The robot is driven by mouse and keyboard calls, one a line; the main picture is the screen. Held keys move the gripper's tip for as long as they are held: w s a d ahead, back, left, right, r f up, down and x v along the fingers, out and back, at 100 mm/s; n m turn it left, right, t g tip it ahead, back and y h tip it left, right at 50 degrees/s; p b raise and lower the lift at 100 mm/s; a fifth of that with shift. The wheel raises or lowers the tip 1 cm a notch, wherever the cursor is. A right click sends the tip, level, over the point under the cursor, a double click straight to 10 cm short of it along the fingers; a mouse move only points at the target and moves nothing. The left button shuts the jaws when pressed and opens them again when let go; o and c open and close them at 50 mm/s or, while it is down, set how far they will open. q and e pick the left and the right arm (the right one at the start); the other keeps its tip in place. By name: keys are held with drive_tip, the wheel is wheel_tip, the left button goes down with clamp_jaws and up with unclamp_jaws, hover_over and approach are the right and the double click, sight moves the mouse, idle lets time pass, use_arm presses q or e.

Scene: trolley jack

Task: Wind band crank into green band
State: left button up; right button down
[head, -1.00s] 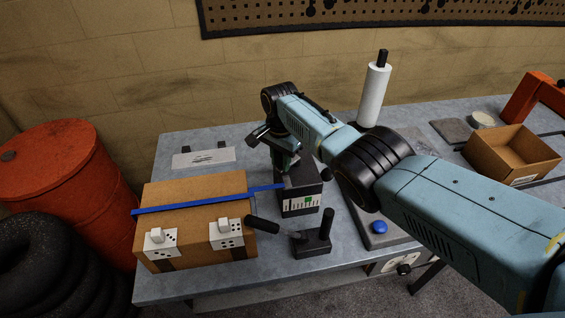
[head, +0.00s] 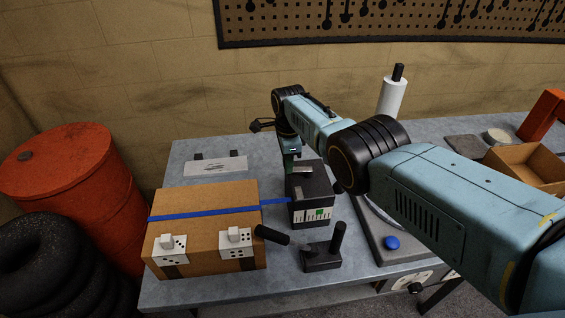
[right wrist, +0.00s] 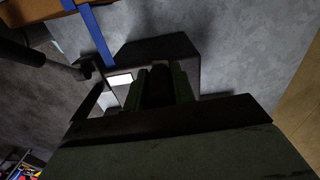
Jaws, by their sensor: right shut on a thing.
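The black tensioner box (head: 312,208) stands on the bench, with a white scale and a green band (head: 320,213) on its front. The pointer is too small to read. A blue strap (head: 205,214) runs from it over a cardboard box (head: 215,195). My right gripper (head: 292,162) reaches down over the top of the tensioner. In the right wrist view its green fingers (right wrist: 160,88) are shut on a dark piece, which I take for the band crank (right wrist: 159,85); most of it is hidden. My left gripper is out of view.
A black tool with an upright handle (head: 337,240) and a slanted handle stands in front of the tensioner. White dotted blocks (head: 236,242) are on the carton's front. An orange drum (head: 60,180) stands left.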

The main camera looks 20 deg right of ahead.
drive_tip(key=shift+w+d+r, duration=0.15)
drive_tip(key=shift+w+r, duration=0.05)
idle(0.3)
drive_tip(key=c, duration=1.5)
unclamp_jaws()
drive_tip(key=o, duration=0.3)
drive_tip(key=shift+f, duration=0.15)
drive_tip(key=shift+o, duration=0.2)
drive_tip(key=shift+s, duration=0.1)
wheel_tip(320, 180, up, 6)
drive_tip(key=p, duration=0.4)
drive_tip(key=shift+r+p, duration=0.25)
drive_tip(key=shift+p, duration=0.05)
wheel_tip(320, 180, up, 6)
drive_tip(key=shift+f, duration=0.2)
drive_tip(key=shift+r, duration=0.7)
